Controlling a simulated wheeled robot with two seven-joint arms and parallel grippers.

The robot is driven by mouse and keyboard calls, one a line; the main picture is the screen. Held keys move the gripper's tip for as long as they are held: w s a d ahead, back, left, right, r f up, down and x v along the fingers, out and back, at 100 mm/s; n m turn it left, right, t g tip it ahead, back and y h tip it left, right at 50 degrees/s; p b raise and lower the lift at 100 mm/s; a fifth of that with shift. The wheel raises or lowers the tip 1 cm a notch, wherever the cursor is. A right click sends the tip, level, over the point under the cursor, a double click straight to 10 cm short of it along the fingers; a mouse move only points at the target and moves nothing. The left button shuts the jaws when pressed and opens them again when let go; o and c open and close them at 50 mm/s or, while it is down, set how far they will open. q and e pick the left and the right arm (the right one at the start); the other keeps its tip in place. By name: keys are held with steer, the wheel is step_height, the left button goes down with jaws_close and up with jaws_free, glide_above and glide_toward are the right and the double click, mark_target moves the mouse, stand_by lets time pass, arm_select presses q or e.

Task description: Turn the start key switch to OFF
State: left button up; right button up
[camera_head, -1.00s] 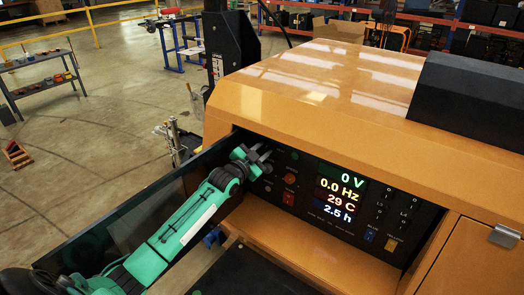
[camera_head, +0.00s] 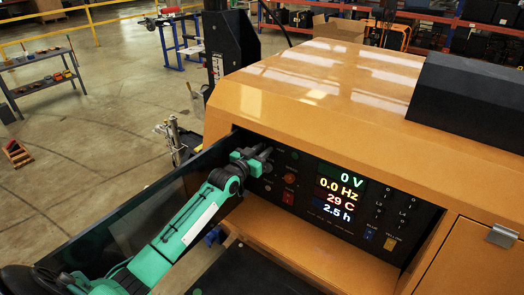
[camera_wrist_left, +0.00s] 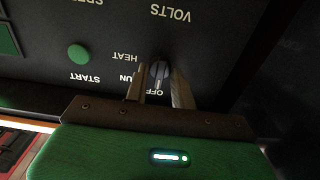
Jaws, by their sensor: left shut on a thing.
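The start key switch (camera_wrist_left: 159,72) is a small dark round knob on the black control panel (camera_wrist_left: 110,20) in the left wrist view. The labels HEAT, RUN and OFF are around it, with RUN and OFF partly hidden by my fingers. A pale mark on the knob's lower side points toward the OFF label. My left gripper (camera_wrist_left: 160,88) is shut on the knob, one finger on each side. In the head view my left gripper (camera_head: 264,157) is at the left end of the panel and hides the switch. My right gripper is not in view.
A lit display (camera_head: 340,195) reads 0 V, 0.0 Hz, 29 C and 2.5 h. A red button (camera_head: 289,178) is close to the right of my gripper. A dark open door (camera_head: 110,215) runs beside my left arm. A green button (camera_wrist_left: 78,53) is near the switch.

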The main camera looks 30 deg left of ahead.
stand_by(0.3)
arm_select(q)
steer(key=o, duration=0.6)
steer(key=shift+s, duration=0.1)
steer(key=shift+s+a+b, duration=0.3)
steer(key=shift+s+b, duration=0.35)
steer(key=shift+s, duration=1.6)
steer(key=shift+s+a+b, duration=0.35)
steer(key=shift+s+b, duration=0.25)
steer(key=shift+s, duration=1.65)
steer(key=shift+s+a+b, duration=0.3)
steer(key=shift+s+b, duration=0.35)
steer(key=shift+s, duration=1.6)
steer(key=shift+s+f, duration=0.1)
